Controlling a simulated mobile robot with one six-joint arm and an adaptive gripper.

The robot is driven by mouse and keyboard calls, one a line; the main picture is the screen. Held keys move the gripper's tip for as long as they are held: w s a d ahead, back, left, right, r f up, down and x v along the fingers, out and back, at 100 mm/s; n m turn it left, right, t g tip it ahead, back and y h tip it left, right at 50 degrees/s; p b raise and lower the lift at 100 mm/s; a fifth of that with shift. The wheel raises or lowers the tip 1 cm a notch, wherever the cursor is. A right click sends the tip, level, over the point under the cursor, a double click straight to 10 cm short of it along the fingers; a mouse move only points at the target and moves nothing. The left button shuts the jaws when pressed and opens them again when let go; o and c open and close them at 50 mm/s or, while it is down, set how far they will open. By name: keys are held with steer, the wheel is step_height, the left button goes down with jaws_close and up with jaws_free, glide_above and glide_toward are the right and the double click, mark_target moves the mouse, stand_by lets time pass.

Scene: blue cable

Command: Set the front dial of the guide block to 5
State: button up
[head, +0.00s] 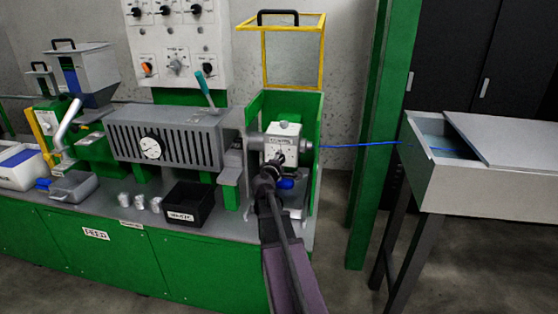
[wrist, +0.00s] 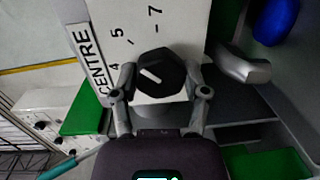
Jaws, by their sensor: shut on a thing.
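The white guide block (head: 286,133) stands in the green-framed bay, with a blue cable (head: 350,145) running from it to the right. My gripper (head: 276,165) reaches its front face and largely covers the front dial in the head view. In the wrist view my gripper (wrist: 160,91) is shut on the front dial (wrist: 164,66), a black knob with a white pointer line. The pointer slants left and slightly up, closer to the 4 than to the 5. The label CENTRE (wrist: 89,65) and the figures 4, 5 and 7 show beside the dial.
A raised yellow-framed guard (head: 324,50) stands above the block. A blue rounded part (head: 286,184) sits just below the dial, and a grey handle-like part (wrist: 243,68) is close to the right finger. A black bin (head: 189,206) lies left; a grey trough (head: 490,185) stands right.

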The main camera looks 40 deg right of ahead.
steer(key=shift+w, duration=0.1)
steer(key=o, duration=1.1)
steer(key=shift+d, duration=0.1)
steer(key=shift+o, duration=0.2)
steer(key=shift+n, duration=0.3)
